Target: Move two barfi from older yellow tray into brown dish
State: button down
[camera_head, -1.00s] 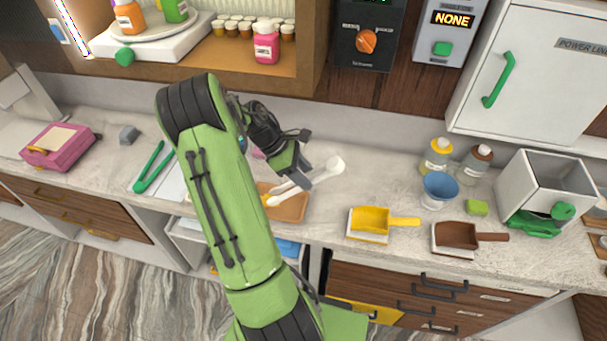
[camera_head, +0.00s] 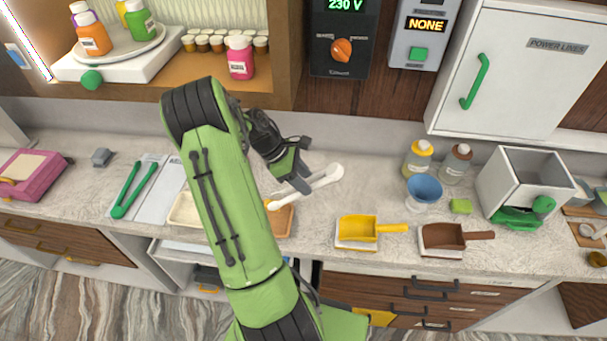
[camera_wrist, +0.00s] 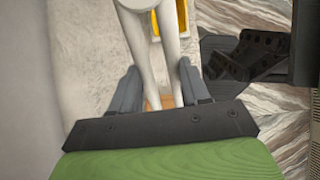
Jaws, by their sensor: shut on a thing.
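My gripper (camera_head: 300,183) is shut on a pair of white tongs (camera_head: 318,182), held over the counter. In the wrist view, the tongs (camera_wrist: 158,25) run between my two fingers (camera_wrist: 158,75), with two arms side by side. In the head view, one end of the tongs reaches right and the other lies over an orange-brown tray or dish (camera_head: 284,222), partly hidden by my arm. A cream tray (camera_head: 183,211) shows left of my arm, also partly hidden. I cannot make out any barfi or tell which container is the older yellow tray.
A yellow scoop (camera_head: 358,230) and a brown scoop (camera_head: 442,238) sit at the front edge. A blue cup (camera_head: 424,190), bottles (camera_head: 418,158) and a white bin (camera_head: 520,185) stand to the right. Green tongs (camera_head: 130,192) lie at left. A shelf (camera_head: 210,70) overhangs the back.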

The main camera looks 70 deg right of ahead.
notch_tip(320, 180, down, 7)
jog(key=b, duration=0.6)
jog(key=shift+b, duration=0.3)
jog(key=shift+r, duration=0.15)
jog(key=c, duration=0.9)
grip_release()
jog(key=shift+r+p, duration=3.75)
jog(key=shift+r, duration=1.25)
